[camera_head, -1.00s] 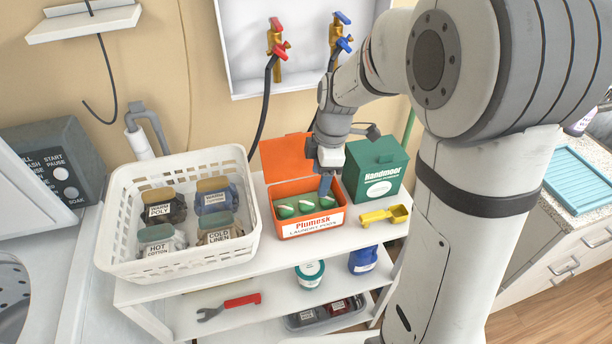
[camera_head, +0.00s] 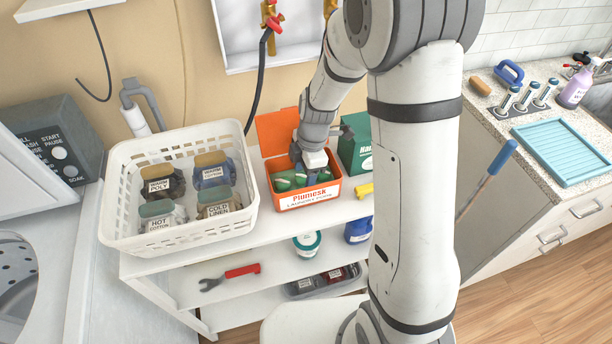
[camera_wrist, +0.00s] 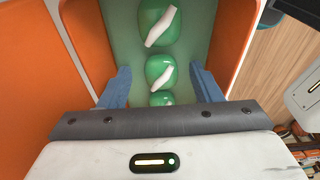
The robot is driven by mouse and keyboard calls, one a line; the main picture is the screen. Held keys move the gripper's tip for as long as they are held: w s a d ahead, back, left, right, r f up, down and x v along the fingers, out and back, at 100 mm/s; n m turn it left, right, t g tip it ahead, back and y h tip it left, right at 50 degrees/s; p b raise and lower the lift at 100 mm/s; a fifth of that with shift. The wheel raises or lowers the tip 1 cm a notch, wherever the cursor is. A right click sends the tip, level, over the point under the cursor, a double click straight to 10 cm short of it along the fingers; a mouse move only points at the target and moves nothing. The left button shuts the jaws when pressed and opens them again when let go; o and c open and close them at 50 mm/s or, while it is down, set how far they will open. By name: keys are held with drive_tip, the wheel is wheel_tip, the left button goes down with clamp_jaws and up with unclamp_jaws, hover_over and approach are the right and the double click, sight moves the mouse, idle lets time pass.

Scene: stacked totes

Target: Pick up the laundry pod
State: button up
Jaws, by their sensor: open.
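The laundry pods are green with a white swirl and lie in a row inside the open orange "Plumesk" box (camera_head: 309,197) on the shelf top. In the wrist view one pod (camera_wrist: 160,70) lies between my gripper's blue fingers, another pod (camera_wrist: 157,24) lies farther off, and a third (camera_wrist: 161,99) is partly hidden by the gripper body. My gripper (camera_wrist: 159,84) is open, with a finger on each side of the row and no pod clamped. In the head view my gripper (camera_head: 305,168) is down at the box opening and hides part of the pods.
A white basket (camera_head: 122,230) with several labelled bags stands left of the box. The box's orange lid (camera_head: 274,130) stands open behind. A green carton (camera_head: 355,150) and a yellow scoop (camera_head: 364,190) are close on the right, partly hidden by my arm.

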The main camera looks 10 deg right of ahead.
drive_tip(key=shift+c, duration=0.5)
drive_tip(key=c, duration=1)
drive_tip(key=shift+o, duration=0.2)
